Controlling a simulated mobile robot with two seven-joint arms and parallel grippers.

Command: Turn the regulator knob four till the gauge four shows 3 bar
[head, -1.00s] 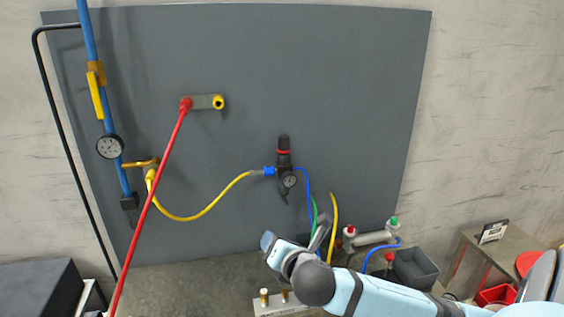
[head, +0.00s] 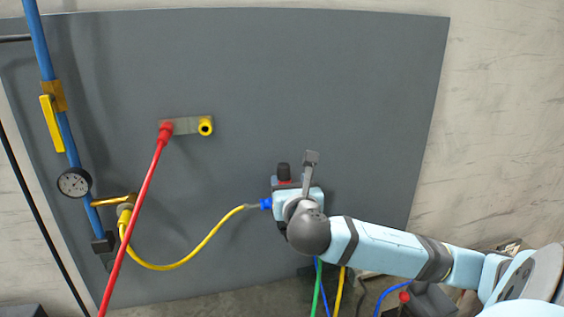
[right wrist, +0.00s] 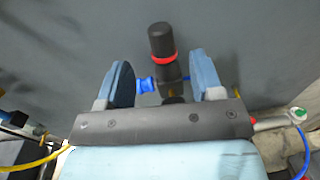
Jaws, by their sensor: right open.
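The regulator knob (head: 283,172) is black with a red ring and stands upright on the regulator mounted on the grey panel. My right gripper (head: 304,180) is in front of the regulator and hides most of its body and its small gauge. In the right wrist view the regulator knob (right wrist: 161,40) shows ahead, between and beyond the two blue finger pads of my right gripper (right wrist: 161,76). These fingers are open and apart from the knob. The dial reading cannot be seen. My left gripper is not in view.
A red hose (head: 136,220) and a yellow hose (head: 205,244) cross the panel (head: 370,100). The panel above the knob is clear.

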